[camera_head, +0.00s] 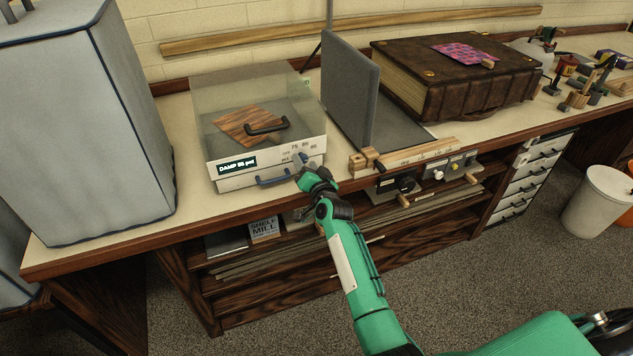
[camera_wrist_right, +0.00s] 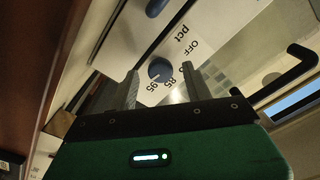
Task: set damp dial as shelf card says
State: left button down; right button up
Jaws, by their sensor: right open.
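The damp box (camera_head: 225,165) has a clear lid and a white front with a lit display that seems to read "DAMP 85 pct"; the digits are small. Its blue dial (camera_wrist_right: 160,70) has OFF, pct and numbers printed around it. In the head view my right gripper (camera_head: 310,174) is at the front, partly covering the dial. In the right wrist view the open gripper (camera_wrist_right: 160,88) has its fingers on either side of the dial, with nothing visibly clamped. A card (camera_head: 264,229) reading "SHELF MILL" stands on the shelf below; its smaller text is unreadable. My left gripper is out of view.
A blue drawer handle (camera_head: 274,178) is beside the gripper. A black handle (camera_head: 268,127) and a wooden board (camera_head: 240,122) show at the lid. A grey upright panel (camera_head: 350,92), large book (camera_head: 455,80) and wooden rail (camera_head: 405,157) stand right. A grey covered box (camera_head: 85,120) stands left.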

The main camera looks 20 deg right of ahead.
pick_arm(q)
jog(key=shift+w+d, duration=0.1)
pick_arm(e)
jog(key=s, duration=1.2)
jog(key=shift+s+d, duration=0.2)
jog(key=shift+s, duration=0.05)
